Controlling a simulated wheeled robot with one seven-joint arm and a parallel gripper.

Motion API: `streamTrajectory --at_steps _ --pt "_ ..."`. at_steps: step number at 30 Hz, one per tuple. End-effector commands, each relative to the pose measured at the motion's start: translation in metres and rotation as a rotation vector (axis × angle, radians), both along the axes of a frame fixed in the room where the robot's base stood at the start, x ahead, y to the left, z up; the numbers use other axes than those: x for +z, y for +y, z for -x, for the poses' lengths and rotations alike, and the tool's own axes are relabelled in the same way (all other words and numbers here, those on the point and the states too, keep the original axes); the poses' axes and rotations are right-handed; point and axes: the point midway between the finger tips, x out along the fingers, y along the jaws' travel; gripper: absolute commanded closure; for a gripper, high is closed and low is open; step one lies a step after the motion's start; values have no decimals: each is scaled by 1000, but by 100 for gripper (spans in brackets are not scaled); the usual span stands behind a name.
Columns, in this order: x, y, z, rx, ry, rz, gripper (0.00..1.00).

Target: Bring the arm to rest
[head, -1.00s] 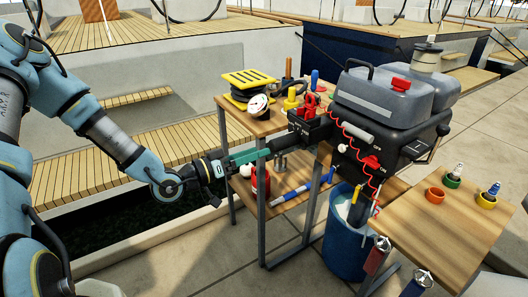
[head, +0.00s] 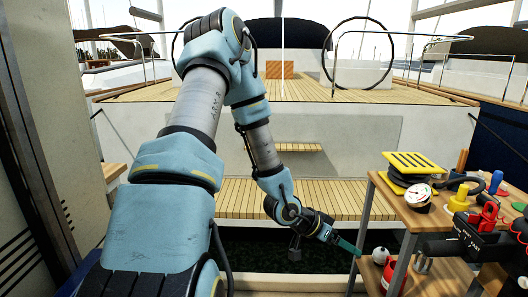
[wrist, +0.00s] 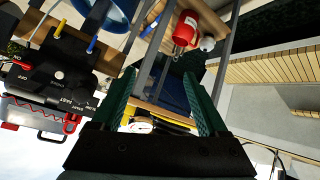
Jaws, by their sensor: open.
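My gripper (head: 344,244) is at the lower middle right in the head view, just left of the wooden shelf stand. In the wrist view its two green fingers (wrist: 165,105) are spread apart with nothing held between them.
The shelf stand (head: 392,190) holds a yellow-black reel (head: 413,165), a round gauge (head: 418,194) and, lower, a red canister (head: 392,277). A black motor (head: 465,243) is at the right. The boat's slatted step (head: 240,197) lies behind my arm.

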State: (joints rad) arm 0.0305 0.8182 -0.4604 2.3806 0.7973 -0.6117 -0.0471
Motion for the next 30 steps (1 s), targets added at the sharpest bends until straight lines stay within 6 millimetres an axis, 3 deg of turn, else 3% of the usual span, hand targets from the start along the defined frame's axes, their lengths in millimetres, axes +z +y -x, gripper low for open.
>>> streamTrajectory --at_steps 3,7,12,15,18,22,30 --pt "18 66 -27 138 -8 -232 23" --pt "47 141 -40 321 31 -437 23" --pt "101 224 -24 583 146 -607 23" --pt "130 256 -3 718 239 -645 23" --pt "151 274 19 816 326 -651 23" --pt "167 283 38 885 405 -640 23" --pt "171 285 46 908 439 -635 23"
